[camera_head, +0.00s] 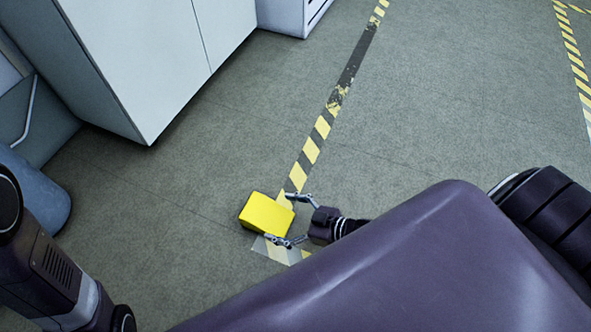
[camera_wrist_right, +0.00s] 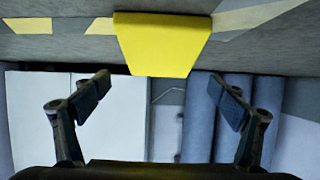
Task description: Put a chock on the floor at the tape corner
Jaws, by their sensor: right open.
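The yellow chock (camera_head: 265,214) rests on the floor at the tape corner (camera_head: 262,247), covering part of the tape there. It also shows in the right wrist view (camera_wrist_right: 162,43), top centre, against the floor and tape. My right gripper (camera_head: 289,219) is open, just to the right of the chock, its fingers spread toward the block. In the right wrist view the open fingers (camera_wrist_right: 165,92) stand either side of the chock's line, with nothing gripped between them. My left gripper is out of view; only part of the left arm shows at lower left.
Striped tape (camera_head: 310,150) runs from the corner toward the top, worn dark in one stretch. White cabinets (camera_head: 165,60) stand at upper left, and a blue-grey cylinder (camera_head: 35,195) at left. The floor (camera_head: 430,110) to the right of the tape is clear.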

